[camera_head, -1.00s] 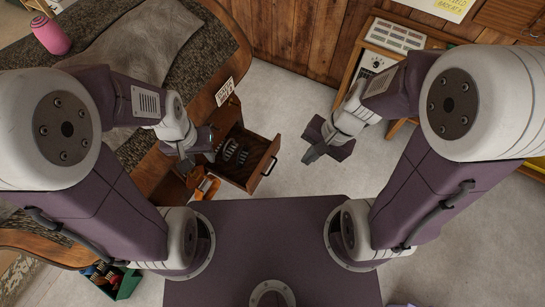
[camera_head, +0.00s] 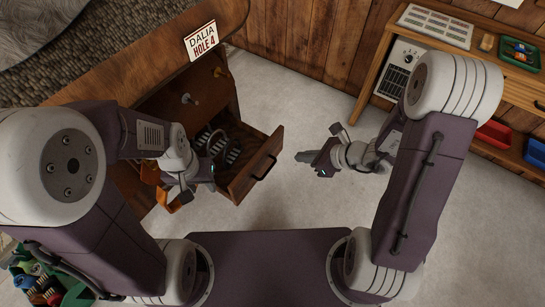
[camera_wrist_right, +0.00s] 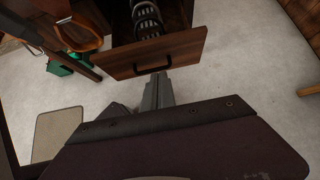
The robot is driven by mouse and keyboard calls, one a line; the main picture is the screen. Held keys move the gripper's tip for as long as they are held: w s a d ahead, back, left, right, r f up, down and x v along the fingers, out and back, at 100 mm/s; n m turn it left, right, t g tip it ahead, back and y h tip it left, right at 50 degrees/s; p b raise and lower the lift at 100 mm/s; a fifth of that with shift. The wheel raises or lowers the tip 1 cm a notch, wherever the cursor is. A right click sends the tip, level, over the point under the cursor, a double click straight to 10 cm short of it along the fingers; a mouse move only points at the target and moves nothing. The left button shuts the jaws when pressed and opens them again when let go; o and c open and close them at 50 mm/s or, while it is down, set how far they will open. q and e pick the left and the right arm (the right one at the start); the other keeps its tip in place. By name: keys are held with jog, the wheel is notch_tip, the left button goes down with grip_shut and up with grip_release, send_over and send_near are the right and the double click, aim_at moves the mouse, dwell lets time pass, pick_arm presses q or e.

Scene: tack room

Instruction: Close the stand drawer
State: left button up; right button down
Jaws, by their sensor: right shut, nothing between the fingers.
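The stand drawer (camera_head: 262,166) is pulled out of the wooden stand (camera_head: 205,88) and stands open, with dark metal pieces inside. Its wooden front with a dark bar handle also shows in the right wrist view (camera_wrist_right: 150,56). My right gripper (camera_head: 304,157) is shut and empty, pointing left towards the drawer front, with a small gap in the head view. In the right wrist view its fingers (camera_wrist_right: 157,90) lie just below the handle. My left gripper (camera_head: 188,190) is beside the drawer's near left side; its fingers are too unclear to read.
A sign (camera_head: 203,40) hangs at the stand's top edge. An orange object (camera_head: 165,197) is beside my left gripper. A wooden bench (camera_head: 385,50) with trays and bins stands at the right. The floor (camera_head: 300,95) between stand and bench is clear.

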aim_at(265, 151)
jog(key=b+x, duration=0.1)
jog(key=x, duration=0.3)
jog(key=a+r+b+x, duration=0.1)
jog(key=x, duration=0.3)
jog(key=b+x, duration=0.1)
jog(key=x, duration=0.3)
jog(key=shift+w+a+r+b, duration=0.2)
jog(key=shift+w+r+b, duration=0.1)
jog(key=shift+w, duration=0.15)
pick_arm(q)
jog(key=shift+f, duration=1.8)
pick_arm(e)
jog(key=shift+w+a, duration=0.25)
jog(key=shift+a, duration=0.1)
